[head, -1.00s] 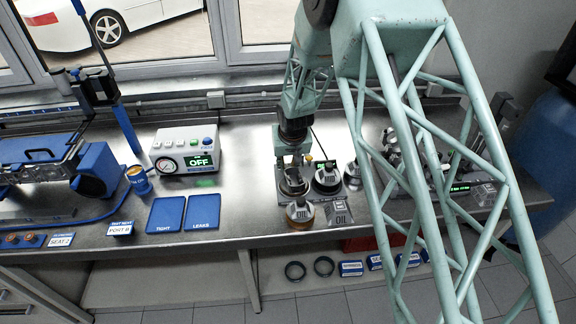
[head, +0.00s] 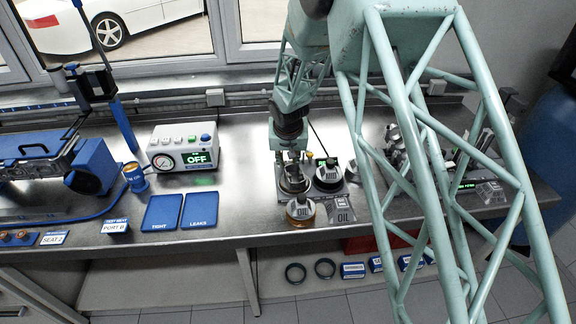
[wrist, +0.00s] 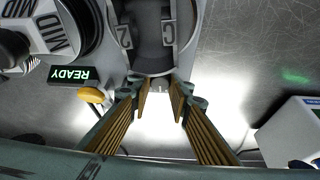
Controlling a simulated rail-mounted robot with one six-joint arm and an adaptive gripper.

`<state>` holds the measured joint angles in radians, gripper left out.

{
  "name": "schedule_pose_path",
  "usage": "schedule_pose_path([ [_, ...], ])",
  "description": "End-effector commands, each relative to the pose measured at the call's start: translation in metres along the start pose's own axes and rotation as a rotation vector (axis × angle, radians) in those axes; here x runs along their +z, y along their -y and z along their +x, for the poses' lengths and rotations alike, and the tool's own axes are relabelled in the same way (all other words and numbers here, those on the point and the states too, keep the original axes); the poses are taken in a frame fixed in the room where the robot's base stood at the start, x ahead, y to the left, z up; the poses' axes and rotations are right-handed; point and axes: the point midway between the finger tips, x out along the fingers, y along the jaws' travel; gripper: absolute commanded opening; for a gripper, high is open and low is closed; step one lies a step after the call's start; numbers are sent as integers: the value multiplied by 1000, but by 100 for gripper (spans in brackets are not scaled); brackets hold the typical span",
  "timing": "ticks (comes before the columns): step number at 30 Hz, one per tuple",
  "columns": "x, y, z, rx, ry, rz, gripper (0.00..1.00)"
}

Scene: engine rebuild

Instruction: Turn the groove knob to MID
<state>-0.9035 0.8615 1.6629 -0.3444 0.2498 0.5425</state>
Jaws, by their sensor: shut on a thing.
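In the head view my gripper (head: 293,160) points down over the left of two round dials. The right dial (head: 328,174) stands close beside it. I cannot tell where the held dial points.
A "READY" display (wrist: 70,75) and a yellow button (wrist: 90,95) sit beside the dials. An amber oil jar (head: 300,210) and an "OIL" box (head: 342,211) stand in front.

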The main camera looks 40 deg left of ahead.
Motion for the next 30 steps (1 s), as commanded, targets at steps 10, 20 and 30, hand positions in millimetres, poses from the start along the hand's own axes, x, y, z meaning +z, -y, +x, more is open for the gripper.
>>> schedule_pose_path([
  [10,1,2,3,12,-1,30,8],
  [20,1,2,2,24,-3,58,8],
  [30,1,1,0,29,-2,66,8],
])
